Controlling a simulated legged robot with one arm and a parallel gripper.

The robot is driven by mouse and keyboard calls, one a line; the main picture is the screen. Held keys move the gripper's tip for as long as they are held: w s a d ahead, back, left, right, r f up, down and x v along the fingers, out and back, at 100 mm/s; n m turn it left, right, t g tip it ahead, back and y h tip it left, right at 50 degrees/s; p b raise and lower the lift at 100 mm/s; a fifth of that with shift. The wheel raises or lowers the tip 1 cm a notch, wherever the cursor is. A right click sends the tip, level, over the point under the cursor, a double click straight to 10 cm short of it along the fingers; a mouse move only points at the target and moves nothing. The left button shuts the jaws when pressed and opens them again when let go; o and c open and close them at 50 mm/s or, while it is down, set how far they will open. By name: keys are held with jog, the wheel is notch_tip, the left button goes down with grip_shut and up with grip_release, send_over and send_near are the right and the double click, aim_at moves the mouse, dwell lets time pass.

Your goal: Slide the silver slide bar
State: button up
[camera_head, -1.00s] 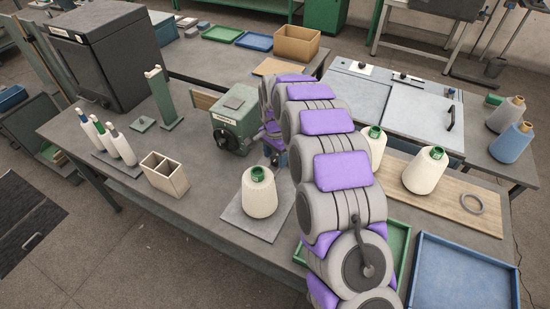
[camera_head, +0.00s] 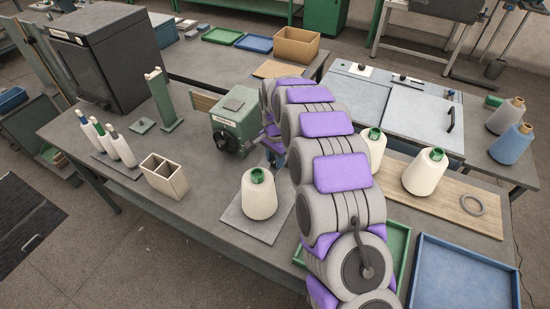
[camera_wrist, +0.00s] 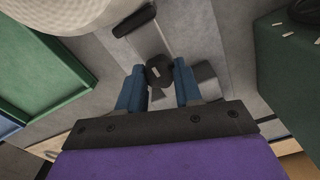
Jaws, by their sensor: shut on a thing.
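In the wrist view, my gripper (camera_wrist: 159,68) has its two blue fingers shut on a small dark round knob (camera_wrist: 158,72). A pale grey metal strip (camera_wrist: 152,40) runs away from the knob, with a dark cylinder across its far end. I cannot tell which of these metal parts is the silver slide bar. In the head view, my arm hides most of the gripper beside the green winder box (camera_head: 236,122) with its black handwheel.
A green tray (camera_head: 399,250) and a blue tray (camera_head: 465,275) lie at the right. A divided box (camera_head: 164,177) stands left.

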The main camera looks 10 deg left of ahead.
grip_shut()
jog(key=w+p, duration=0.1)
jog(key=w, duration=0.1)
jog(key=w+d+p, duration=0.2)
jog(key=w, duration=0.1)
jog(key=shift+w+r, duration=0.1)
jog(key=shift+w, duration=0.25)
jog(key=shift+w+r+p, duration=0.1)
jog(key=shift+w+p, duration=0.2)
jog(key=shift+w, duration=0.05)
jog(key=o, duration=1.1)
grip_release()
jog(key=shift+w, duration=0.15)
jog(key=shift+c, duration=0.2)
jog(key=shift+o, duration=0.2)
